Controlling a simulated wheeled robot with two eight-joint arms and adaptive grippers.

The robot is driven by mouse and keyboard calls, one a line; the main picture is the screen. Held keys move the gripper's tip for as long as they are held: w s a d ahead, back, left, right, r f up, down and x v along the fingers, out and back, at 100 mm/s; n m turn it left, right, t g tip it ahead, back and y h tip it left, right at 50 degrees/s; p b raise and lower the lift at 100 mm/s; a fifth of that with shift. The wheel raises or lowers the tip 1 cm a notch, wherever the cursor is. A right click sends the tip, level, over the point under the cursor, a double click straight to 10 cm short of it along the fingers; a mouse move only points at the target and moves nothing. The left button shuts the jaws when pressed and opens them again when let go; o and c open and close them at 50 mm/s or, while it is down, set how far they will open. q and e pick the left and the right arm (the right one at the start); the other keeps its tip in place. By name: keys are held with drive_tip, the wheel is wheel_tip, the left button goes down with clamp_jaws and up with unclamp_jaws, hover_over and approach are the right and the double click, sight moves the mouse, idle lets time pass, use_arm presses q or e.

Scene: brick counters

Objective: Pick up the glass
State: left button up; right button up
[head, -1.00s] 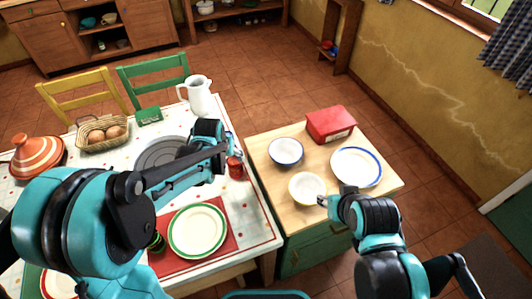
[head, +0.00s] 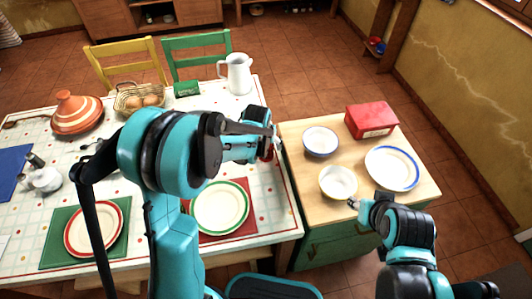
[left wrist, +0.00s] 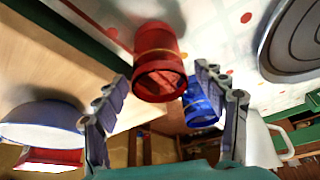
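A red glass (left wrist: 160,62) with a lighter band stands between the spread fingers of my left gripper (left wrist: 163,110) in the left wrist view. The fingers show gaps on both sides of it. In the head view the red glass (head: 268,155) is mostly hidden under my left gripper (head: 275,142), near the right edge of the dining table. A blue glass (left wrist: 199,105) shows just beyond the red one in the wrist view. My right gripper (head: 353,204) is close to the rim of a cream bowl (head: 338,182); its finger opening is too small to make out.
The dining table (head: 262,238) holds a green-rimmed plate (head: 220,207), a white pitcher (head: 237,73), an egg basket (head: 140,100) and a tagine (head: 76,113). The wooden counter (head: 300,158) at right holds a blue-rimmed bowl (head: 321,141), a plate (head: 391,168) and a red box (head: 371,120).

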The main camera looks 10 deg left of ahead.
use_arm(q)
clamp_jaws()
